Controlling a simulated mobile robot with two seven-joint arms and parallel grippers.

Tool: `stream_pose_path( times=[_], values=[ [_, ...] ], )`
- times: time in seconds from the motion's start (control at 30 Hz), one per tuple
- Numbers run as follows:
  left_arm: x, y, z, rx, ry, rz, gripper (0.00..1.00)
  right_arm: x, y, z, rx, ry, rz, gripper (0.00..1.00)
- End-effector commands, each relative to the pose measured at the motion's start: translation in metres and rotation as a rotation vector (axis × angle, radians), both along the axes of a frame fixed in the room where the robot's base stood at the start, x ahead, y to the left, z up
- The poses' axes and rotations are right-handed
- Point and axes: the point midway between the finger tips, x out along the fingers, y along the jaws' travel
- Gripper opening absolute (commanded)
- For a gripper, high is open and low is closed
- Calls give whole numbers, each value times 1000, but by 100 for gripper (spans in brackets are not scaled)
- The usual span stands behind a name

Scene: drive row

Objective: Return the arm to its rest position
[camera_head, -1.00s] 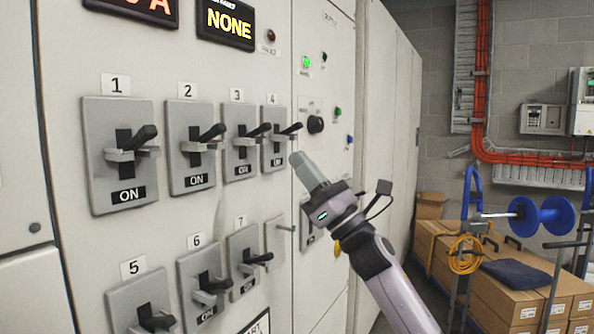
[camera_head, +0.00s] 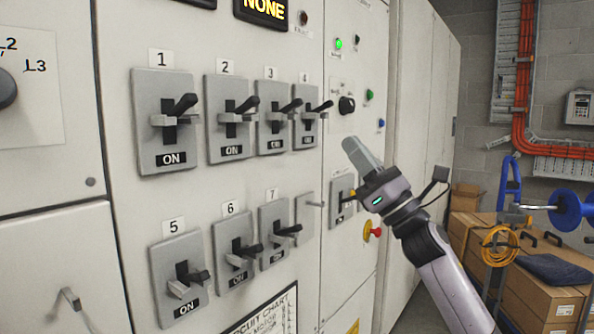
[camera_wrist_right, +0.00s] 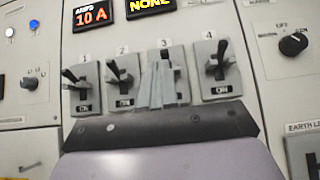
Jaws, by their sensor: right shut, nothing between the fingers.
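My right gripper (camera_head: 360,152) is shut and empty. In the head view it is in front of the grey cabinet (camera_head: 240,30), to the right of breaker switch 4 (camera_head: 308,132), with no visible contact. In the right wrist view its closed fingers (camera_wrist_right: 162,92) stand in front of switch 3 (camera_wrist_right: 164,55) and partly cover it. Switches 1 (camera_head: 163,147), 2 (camera_head: 228,145) and 3 (camera_head: 273,142) form the upper row with switch 4, with ON labels showing. My left gripper is not in view.
Switches 5 (camera_head: 179,300), 6 (camera_head: 234,277) and 7 (camera_head: 272,255) form the lower row. Cardboard boxes (camera_head: 535,292) and a blue reel (camera_head: 573,210) stand at right. Space shows between cabinet and boxes.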

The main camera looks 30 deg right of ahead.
Motion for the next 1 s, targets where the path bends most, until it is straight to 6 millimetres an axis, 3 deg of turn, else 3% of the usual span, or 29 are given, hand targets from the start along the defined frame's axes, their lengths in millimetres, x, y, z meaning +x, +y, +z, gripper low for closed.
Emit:
stream_pose_path(
  times=[0.23,0.37,0.5,0.67,0.87,1.0],
  values=[
    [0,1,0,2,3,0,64,4,2,-10,32,32,25,0],
    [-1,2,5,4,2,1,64,17,11,-53,187,171,141,0],
    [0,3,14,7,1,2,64,27,28,-135,504,415,321,0],
    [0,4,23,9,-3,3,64,18,51,-237,940,683,484,0],
    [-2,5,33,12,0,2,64,-30,86,-359,1553,942,579,0],
    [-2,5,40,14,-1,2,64,-86,115,-433,2024,1047,561,0]
  ],
)
